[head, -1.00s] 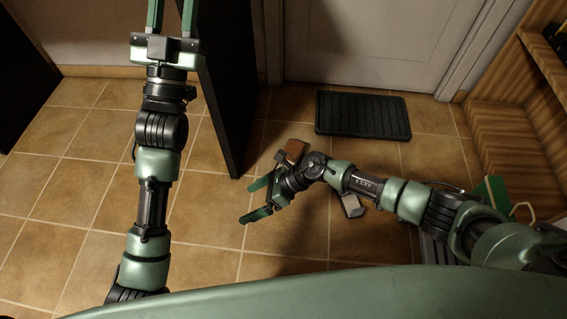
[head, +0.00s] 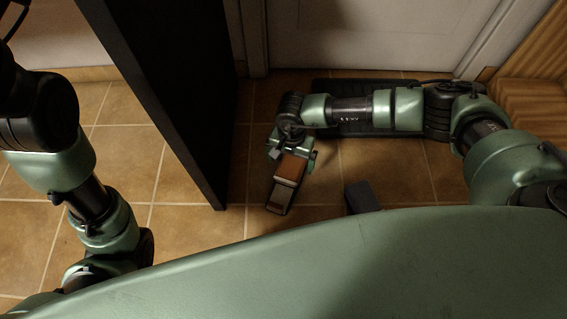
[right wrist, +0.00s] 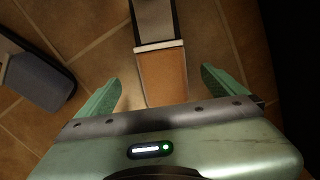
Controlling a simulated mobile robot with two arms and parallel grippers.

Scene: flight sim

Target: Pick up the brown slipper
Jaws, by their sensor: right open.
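The brown slipper (head: 290,170) lies on the tiled floor right of the dark panel's lower end, its brown part near my right gripper and its grey-and-dark part pointing toward me. In the right wrist view the brown part of the slipper (right wrist: 163,72) extends between the two green fingers, with a gap on each side. My right gripper (right wrist: 162,90) is open and points down over the slipper. In the head view the right gripper (head: 291,150) is partly hidden by its own wrist. My left arm shows at the left edge, but its gripper is out of frame.
A grey slipper-like item (head: 361,196) lies to the right, partly hidden by my body; it also shows in the right wrist view (right wrist: 40,82). A tall dark panel (head: 165,95) stands close left. A black mat (head: 350,133) lies by the door (head: 350,35), under my right arm.

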